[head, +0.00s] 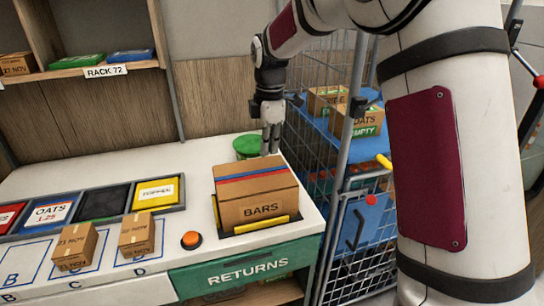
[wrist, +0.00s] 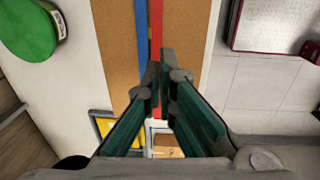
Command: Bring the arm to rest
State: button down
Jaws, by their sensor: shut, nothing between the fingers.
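My gripper (head: 271,150) hangs from my arm, pointing down behind and above the cardboard box marked BARS (head: 256,195) at the right end of the white counter. In the wrist view the green-lined fingers of my gripper (wrist: 161,72) are closed together and hold nothing. The box top, with blue and red stripes, lies below the fingers in the wrist view (wrist: 113,45). Whether the fingertips touch the box cannot be told.
A round green object (head: 247,146) stands behind the box. A wire cage cart (head: 345,150) with boxes is close on the right. Small cartons (head: 75,246) and an orange button (head: 191,240) sit on the counter (head: 200,150). Shelving (head: 80,68) is at the back left.

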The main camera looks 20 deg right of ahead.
jog(key=s+r+m+t, duration=0.1)
jog(key=s+r+m, duration=0.3)
jog(key=s+r, duration=0.6)
jog(key=s+d+f+m+t, duration=0.1)
jog(key=s+f+m+t, duration=0.2)
jog(key=s+m, duration=1.1)
jog(key=s, duration=0.9)
jog(key=shift+s+b, duration=0.15)
jog(key=shift+b, duration=0.2)
jog(key=shift+f, duration=0.1)
